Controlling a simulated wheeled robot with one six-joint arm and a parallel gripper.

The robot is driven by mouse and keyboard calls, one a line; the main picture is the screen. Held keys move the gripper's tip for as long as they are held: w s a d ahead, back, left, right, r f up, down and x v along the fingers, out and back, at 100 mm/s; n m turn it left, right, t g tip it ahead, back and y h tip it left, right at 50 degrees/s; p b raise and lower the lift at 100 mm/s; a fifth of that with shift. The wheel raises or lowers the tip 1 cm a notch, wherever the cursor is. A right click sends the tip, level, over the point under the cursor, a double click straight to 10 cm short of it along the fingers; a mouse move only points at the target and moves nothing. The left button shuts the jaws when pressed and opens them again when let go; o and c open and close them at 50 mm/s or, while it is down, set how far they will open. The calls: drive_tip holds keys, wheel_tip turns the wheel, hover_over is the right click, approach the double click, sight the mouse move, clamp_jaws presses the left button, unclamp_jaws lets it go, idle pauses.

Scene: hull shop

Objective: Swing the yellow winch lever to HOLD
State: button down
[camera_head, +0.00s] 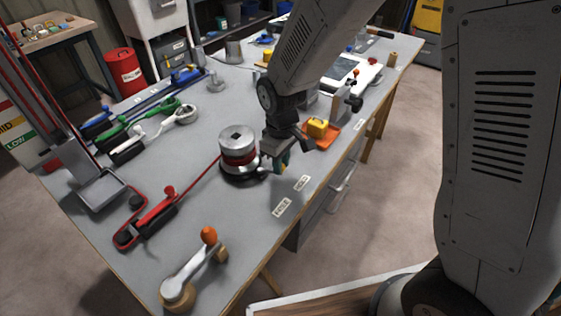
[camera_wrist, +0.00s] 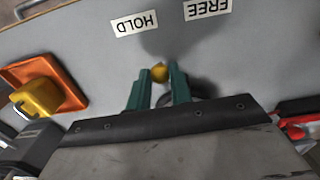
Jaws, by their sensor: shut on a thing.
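The winch (camera_head: 238,147) stands on the bench, a silver drum with a red band on a dark round base. My gripper (camera_head: 282,165) is low over the bench at the winch's right side. In the wrist view, its teal fingers (camera_wrist: 160,84) are shut on the round yellow knob of the winch lever (camera_wrist: 159,72). The rest of the lever is mostly hidden by my gripper. The HOLD label (camera_wrist: 135,23) and the FREE label (camera_wrist: 207,9) lie beyond the fingertips. The knob is nearer to HOLD than to FREE. Both labels also show in the head view, FREE (camera_head: 283,207) nearer the front and HOLD (camera_head: 302,183) farther back.
An orange tray (camera_head: 329,140) with a yellow block (camera_head: 317,127) sits behind my gripper. A red-handled tool (camera_head: 155,213) and a crank with an orange knob (camera_head: 209,236) lie toward the near left. A red line runs to the winch. The bench around the labels is clear.

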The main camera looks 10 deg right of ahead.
drive_tip(key=c, duration=1.3)
unclamp_jaws()
wheel_tip(320, 180, up, 8)
drive_tip(key=shift+f, duration=0.1)
